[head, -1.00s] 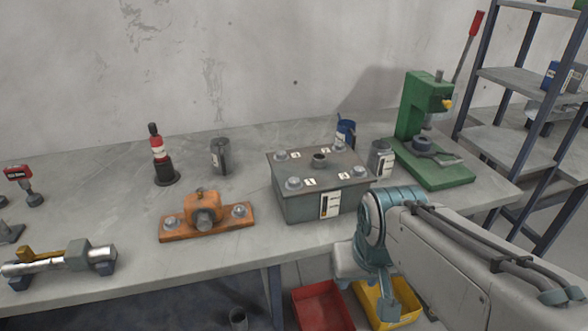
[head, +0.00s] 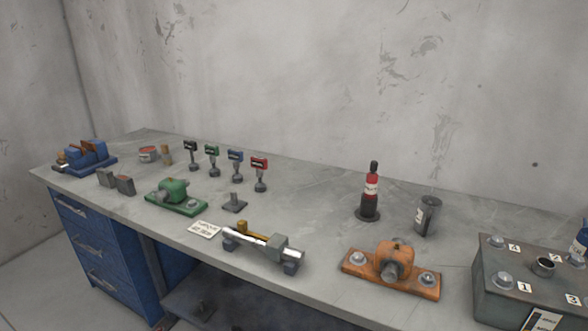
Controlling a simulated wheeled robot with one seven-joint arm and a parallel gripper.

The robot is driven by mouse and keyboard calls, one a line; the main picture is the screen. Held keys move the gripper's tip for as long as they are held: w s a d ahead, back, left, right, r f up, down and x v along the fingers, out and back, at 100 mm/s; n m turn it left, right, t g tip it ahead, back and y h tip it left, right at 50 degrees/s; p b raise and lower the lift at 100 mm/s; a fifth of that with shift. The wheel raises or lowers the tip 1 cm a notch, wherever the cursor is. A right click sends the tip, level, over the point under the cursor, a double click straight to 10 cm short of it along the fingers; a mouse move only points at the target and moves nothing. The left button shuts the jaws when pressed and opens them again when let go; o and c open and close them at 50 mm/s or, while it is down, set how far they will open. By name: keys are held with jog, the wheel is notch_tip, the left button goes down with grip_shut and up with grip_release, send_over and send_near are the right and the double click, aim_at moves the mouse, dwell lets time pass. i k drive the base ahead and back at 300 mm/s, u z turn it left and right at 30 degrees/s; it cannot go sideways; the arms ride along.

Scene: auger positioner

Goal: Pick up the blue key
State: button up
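The blue key (head: 236,162) stands upright on the workbench, a small dark stem with a blue tag-like head carrying a pale label. It is in a row with a black-headed key (head: 191,152), a green-headed key (head: 212,157) and a red-headed key (head: 260,170), between the green and red ones. The keys stand apart from each other. My gripper and arm are not in this view.
The grey workbench (head: 330,215) has a blue vise (head: 86,157) at far left. A green block fixture (head: 176,196), a silver shaft on supports (head: 262,246), an orange bearing block (head: 391,268) and a numbered metal box (head: 530,282) stand along it. A red-and-black bottle (head: 370,190) is behind.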

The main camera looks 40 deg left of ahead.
aim_at(236, 156)
jog(key=u, duration=1.95)
jog(key=k, duration=0.4)
jog(key=u, duration=1.3)
jog(key=i, duration=1.5)
jog(key=z, duration=0.3)
jog(key=i, duration=1.45)
jog(key=z, duration=1.75)
jog(key=i, duration=0.95)
jog(key=z, duration=0.85)
